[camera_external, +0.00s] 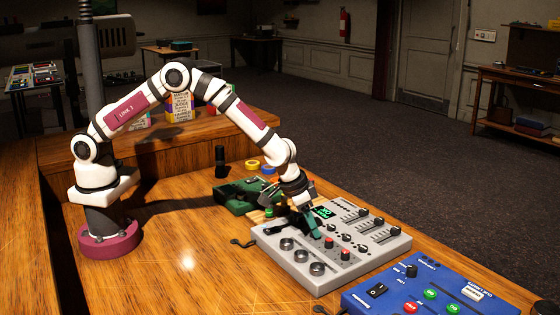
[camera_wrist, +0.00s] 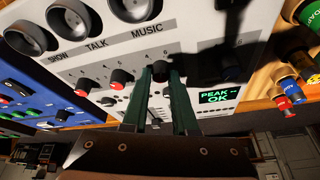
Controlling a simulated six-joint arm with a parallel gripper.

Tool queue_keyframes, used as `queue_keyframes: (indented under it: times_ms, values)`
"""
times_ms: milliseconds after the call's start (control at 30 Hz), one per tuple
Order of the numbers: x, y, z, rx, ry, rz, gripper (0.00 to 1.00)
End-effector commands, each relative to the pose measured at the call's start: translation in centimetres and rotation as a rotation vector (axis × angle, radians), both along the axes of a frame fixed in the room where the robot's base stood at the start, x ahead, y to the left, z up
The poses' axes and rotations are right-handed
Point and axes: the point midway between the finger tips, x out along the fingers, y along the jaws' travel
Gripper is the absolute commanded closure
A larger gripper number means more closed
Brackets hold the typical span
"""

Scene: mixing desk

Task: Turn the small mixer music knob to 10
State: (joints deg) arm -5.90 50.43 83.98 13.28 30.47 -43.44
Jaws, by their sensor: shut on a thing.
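The small mixer (camera_external: 372,262) is a pale grey console on the wooden desk, with large round dials (camera_external: 287,244) along its near left side. In the wrist view, a row of small knobs lies by the printed SHOW, TALK and MUSIC labels. Two small knobs are red (camera_wrist: 120,77). The small music knob (camera_wrist: 160,68) is dark and stands in line with MUSIC. My gripper (camera_wrist: 165,79) has its green fingers closed around this knob; it also shows over the mixer in the external view (camera_external: 313,230). The fingers hide part of the knob, and its pointer is not readable.
A lit green display (camera_wrist: 220,97) reads PEAK OK beside the fingers. A blue panel (camera_external: 405,290) with coloured buttons sits to the mixer's right. A green device (camera_external: 236,200) and tape rolls (camera_external: 252,164) lie behind. The desk left of the mixer is mostly clear.

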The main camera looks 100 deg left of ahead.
Motion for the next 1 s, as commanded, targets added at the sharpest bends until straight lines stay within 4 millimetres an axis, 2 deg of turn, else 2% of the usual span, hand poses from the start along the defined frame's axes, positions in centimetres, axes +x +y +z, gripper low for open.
queue_keyframes:
  times_ms: [1000]
  values:
    - [-0.05, 0.57, -0.04, -0.001, 0.0, -0.959, 1.0]
